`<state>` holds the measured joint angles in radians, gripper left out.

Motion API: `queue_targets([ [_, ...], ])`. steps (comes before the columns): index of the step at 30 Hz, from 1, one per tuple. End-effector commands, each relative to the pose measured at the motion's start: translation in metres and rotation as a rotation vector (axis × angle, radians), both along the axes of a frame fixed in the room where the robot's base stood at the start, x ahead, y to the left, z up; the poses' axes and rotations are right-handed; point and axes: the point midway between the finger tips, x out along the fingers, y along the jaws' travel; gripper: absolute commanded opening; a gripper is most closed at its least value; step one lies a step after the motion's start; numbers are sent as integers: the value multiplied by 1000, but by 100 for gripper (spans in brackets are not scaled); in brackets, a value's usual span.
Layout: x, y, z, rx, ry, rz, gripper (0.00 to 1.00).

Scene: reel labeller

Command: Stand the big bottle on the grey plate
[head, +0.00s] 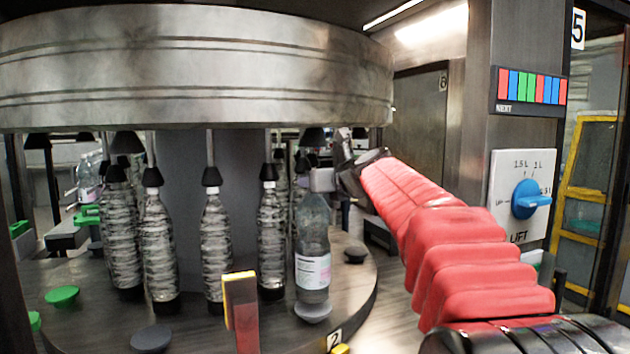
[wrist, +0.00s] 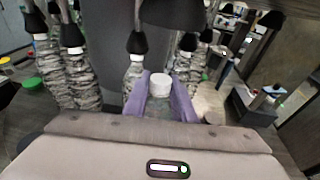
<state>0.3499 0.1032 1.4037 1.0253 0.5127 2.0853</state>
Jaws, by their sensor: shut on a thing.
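The big bottle (head: 313,272), clear with a white and pink label, is upright at the right front of the round turntable. Its base is right over a light grey plate (head: 314,313); I cannot tell whether it touches. My gripper (head: 322,180) is at the bottle's top, below a black cone. In the wrist view, my gripper's purple fingers (wrist: 160,95) are shut on the bottle's neck, with its white cap (wrist: 160,79) between them. The bottle's lower part is hidden there.
Several ribbed bottles (head: 215,248) stand under black cones to the left. A dark grey plate (head: 152,338) and a green plate (head: 62,296) are empty. A yellow-topped post (head: 240,300) stands in front. A steel drum (head: 200,70) hangs above.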

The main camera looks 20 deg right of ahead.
Motion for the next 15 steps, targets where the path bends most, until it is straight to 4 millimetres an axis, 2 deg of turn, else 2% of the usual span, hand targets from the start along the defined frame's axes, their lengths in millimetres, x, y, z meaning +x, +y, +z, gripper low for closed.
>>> queue_targets([
  [8,-1,0,-20,0,-6,-2,0],
  [15,-1,0,-23,-1,-8,-3,0],
])
